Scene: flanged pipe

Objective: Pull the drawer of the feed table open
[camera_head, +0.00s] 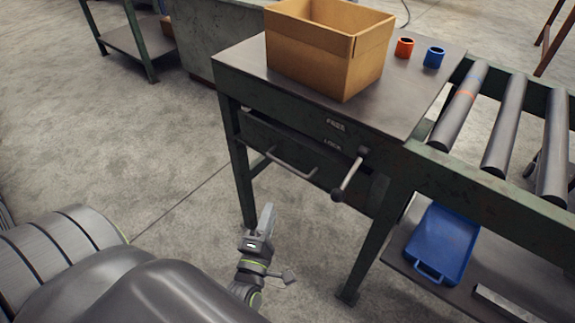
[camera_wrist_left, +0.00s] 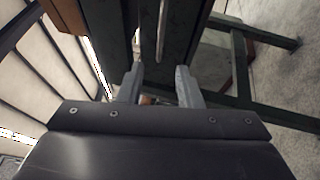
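The feed table (camera_head: 235,58) stands in the middle of the head view. Its dark drawer front (camera_head: 262,134) appears shut under the tabletop and carries a grey bar handle (camera_head: 292,168). Right of the handle, a lever (camera_head: 351,174) points down and left from its pivot, beside the labels FREE and LOCK. My left gripper (camera_head: 267,215) is below and in front of the handle, apart from it. In the left wrist view the two fingers (camera_wrist_left: 158,87) are spread with nothing between them; a pale bar ahead may be the handle. My right gripper is not in view.
An open cardboard box (camera_head: 310,62), an orange cup (camera_head: 404,48) and a blue cup (camera_head: 433,58) stand on the tabletop. A roller conveyor (camera_head: 500,125) adjoins at the right. A blue tray (camera_head: 440,245) sits on the lower shelf. The floor left of the table is clear.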

